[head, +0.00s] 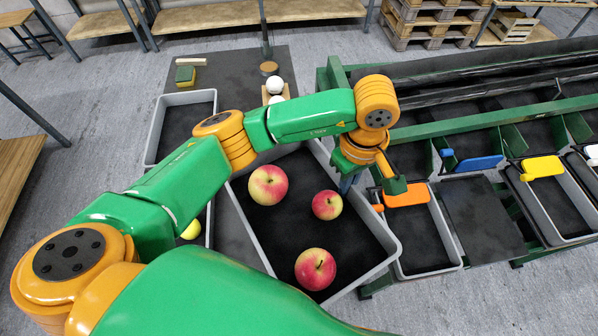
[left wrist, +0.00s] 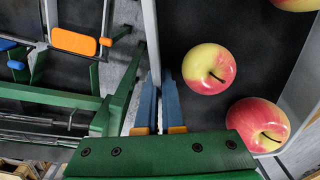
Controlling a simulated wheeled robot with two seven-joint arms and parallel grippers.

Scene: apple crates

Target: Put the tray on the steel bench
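A large grey-walled tray (head: 394,250) with a dark floor sits in the middle of the head view, under my left arm. It holds red-and-yellow apples: one (head: 268,185) at the upper left, one (head: 327,205) near the right wall and one (head: 315,269) at the front. My left gripper (head: 348,184) is at the tray's upper right rim. In the left wrist view its blue fingers (left wrist: 160,95) stand close together, one on each side of the tray wall (left wrist: 150,35), and look shut on it. The dark bench top (head: 230,68) shows behind the tray. My right gripper is out of view.
Another grey tray (head: 157,128) is at the left, partly behind my arm. White balls (head: 274,86) and a green-yellow block (head: 185,76) are on the dark top. A green-framed rack (head: 460,118) with small tabbed trays stands close on the right.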

